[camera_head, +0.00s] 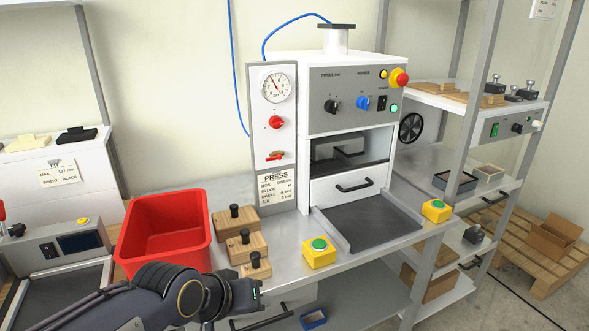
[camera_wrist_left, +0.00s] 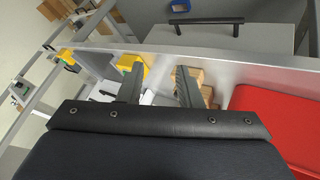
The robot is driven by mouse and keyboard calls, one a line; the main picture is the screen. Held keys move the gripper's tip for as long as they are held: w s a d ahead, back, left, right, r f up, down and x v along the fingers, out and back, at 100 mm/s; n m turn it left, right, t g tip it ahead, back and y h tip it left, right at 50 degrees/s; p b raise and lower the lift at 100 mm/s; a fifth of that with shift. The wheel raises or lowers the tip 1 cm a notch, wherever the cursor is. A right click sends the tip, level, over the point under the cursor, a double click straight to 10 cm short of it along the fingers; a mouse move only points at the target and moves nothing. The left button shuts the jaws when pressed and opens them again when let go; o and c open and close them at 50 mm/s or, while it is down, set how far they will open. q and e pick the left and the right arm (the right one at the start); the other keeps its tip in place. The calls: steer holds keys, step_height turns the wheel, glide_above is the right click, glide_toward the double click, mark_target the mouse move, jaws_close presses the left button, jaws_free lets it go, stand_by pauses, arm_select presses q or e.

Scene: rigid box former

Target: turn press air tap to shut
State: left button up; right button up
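The press (camera_head: 350,130) stands at the back of the bench, with a grey air panel (camera_head: 262,90) on its left side. On this panel a small red-handled lever tap (camera_head: 274,156) lies roughly level below a red round knob (camera_head: 276,121) and a pressure gauge (camera_head: 277,87). My left gripper (camera_head: 257,291) is low at the bench's front edge, well below the panel and apart from it. In the left wrist view its two fingers (camera_wrist_left: 158,82) are spread with nothing between them. The tap cannot be made out in that view. My right gripper is not in view.
A red bin (camera_head: 165,235) and several wooden blocks with black knobs (camera_head: 240,245) stand on the bench between my left arm and the panel. Yellow button boxes (camera_head: 319,254) (camera_head: 436,211) flank the press's front tray (camera_head: 370,220). A blue hose (camera_head: 238,100) runs along the wall.

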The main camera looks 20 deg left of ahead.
arm_select(q)
steer(key=w+a+r+n+t+y, duration=0.1)
steer(key=w+a+r+n+t, duration=0.15)
steer(key=w, duration=0.85)
steer(key=n+t+y+b, duration=0.1)
steer(key=n+t+b, duration=0.1)
steer(key=n+t, duration=0.75)
glide_toward(270, 160)
steer(key=w+r+n+g, duration=0.1)
steer(key=r+g, duration=0.1)
steer(key=w, duration=0.3)
steer(key=w+p, duration=0.1)
steer(key=w, duration=0.3)
steer(key=shift+w+a, duration=0.2)
steer(key=shift+w, duration=0.1)
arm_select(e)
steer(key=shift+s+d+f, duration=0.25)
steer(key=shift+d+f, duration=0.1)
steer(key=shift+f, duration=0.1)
arm_select(q)
jaws_close()
